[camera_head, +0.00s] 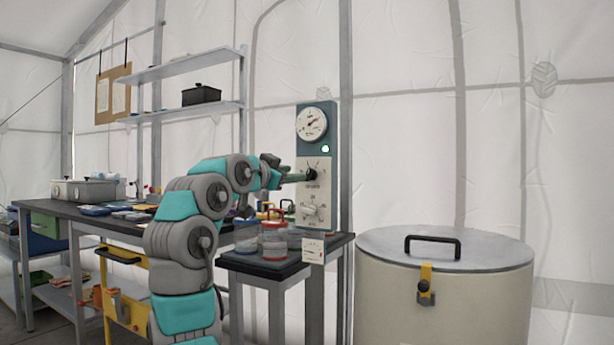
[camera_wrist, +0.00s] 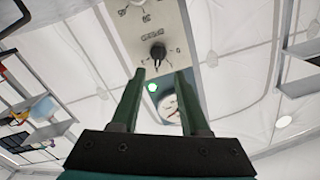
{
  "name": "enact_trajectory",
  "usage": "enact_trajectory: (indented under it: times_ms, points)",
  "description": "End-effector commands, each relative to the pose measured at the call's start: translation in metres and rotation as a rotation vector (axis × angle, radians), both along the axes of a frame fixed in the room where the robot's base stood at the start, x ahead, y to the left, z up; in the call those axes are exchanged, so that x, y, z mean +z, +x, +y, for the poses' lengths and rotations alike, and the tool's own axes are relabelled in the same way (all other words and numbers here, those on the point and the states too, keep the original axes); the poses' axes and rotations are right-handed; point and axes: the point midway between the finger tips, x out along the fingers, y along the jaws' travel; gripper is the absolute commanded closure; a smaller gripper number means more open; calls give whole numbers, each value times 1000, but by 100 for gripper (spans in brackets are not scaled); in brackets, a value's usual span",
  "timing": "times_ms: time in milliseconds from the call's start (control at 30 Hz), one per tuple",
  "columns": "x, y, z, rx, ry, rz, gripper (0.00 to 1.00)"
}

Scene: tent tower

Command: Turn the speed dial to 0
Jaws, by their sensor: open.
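A tall control panel (camera_head: 302,152) carries a black upper knob (camera_head: 313,174) and a pale lower dial (camera_head: 310,209) with marks around it. The labels are too small to tell surely which is the speed dial. My gripper (camera_head: 304,177) points at the upper knob from the left. In the wrist view my gripper (camera_wrist: 161,73) is open, with nothing between its two green fingers. The black knob (camera_wrist: 158,52) lies just beyond the fingertips, and contact cannot be told. The lower dial (camera_wrist: 138,3) is partly cut off at that view's top edge.
A round gauge (camera_head: 311,123) and a lit green lamp (camera_head: 325,149) sit above the knobs. A large lidded drum (camera_head: 445,290) stands at right. A cluttered workbench (camera_head: 95,222) is at left.

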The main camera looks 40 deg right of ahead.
Motion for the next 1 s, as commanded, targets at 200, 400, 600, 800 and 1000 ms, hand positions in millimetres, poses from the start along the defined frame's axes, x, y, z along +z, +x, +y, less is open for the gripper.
enact_trajectory:
  times_ms: [200,400,600,800,1000]
  points:
    - [-1,3,-19,-11,2,-9,55]
    - [1,15,-48,-8,1,-9,55]
    - [-1,24,-67,-8,2,-8,55]
    - [-1,27,-72,-5,0,-10,55]
    - [-1,27,-72,-6,1,-9,55]
